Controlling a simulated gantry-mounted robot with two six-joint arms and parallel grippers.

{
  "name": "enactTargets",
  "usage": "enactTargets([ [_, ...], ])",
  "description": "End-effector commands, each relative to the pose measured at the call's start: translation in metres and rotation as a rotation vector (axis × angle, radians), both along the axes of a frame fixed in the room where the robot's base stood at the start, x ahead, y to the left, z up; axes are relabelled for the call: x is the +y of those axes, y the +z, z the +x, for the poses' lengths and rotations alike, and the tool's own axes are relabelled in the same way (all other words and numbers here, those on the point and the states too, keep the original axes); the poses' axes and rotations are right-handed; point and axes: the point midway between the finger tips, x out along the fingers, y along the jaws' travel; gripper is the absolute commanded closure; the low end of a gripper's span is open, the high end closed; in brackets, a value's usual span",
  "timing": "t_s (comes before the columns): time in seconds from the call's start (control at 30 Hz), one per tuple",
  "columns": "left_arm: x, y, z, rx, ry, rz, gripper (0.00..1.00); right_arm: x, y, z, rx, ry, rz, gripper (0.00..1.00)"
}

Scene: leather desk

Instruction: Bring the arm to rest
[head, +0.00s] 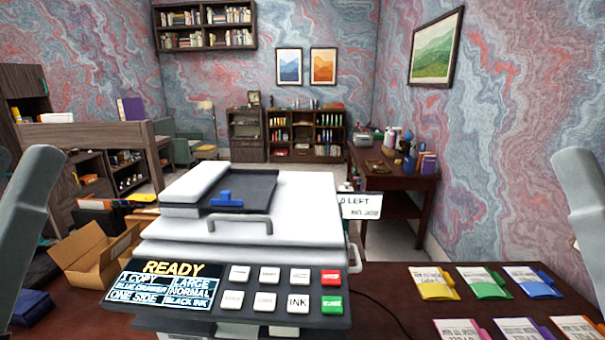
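A grey link of my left arm shows at the left edge of the head view, and a grey link of my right arm shows at the right edge. Both stand apart from the things on the desk. Neither gripper is in the picture, so their fingers are hidden from me. Between the arms stands a white copier (285,205) with its lid down and a dark tray on top. Its panel screen (160,284) reads READY, beside white, red and green buttons.
Several coloured folders with papers (485,284) lie on the dark desk (390,290) at right. An open cardboard box (92,262) and a dark blue stack (32,307) are at left. A white sign (359,205) stands at the copier's right. Shelves and a side table are farther back.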

Motion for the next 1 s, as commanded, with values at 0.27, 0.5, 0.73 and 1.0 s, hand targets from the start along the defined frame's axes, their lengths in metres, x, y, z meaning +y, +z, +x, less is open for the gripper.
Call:
enactTargets([
  [0.27,0.001,0.146,0.001,0.001,0.004,0.001,0.58,0.000,0.146,0.001,0.002,0.000,0.000,0.50],
  [0.5,0.001,0.261,0.001,0.002,0.006,0.001,0.58,0.000,0.261,0.001,0.002,0.000,0.000,0.50],
  [0.73,0.001,0.321,0.001,0.002,0.006,0.002,0.58,0.000,0.321,0.001,0.002,0.000,0.000,0.50],
  [1.0,0.001,0.321,0.001,0.002,0.006,0.002,0.58,0.000,0.321,0.001,0.003,0.000,0.000,0.50],
])
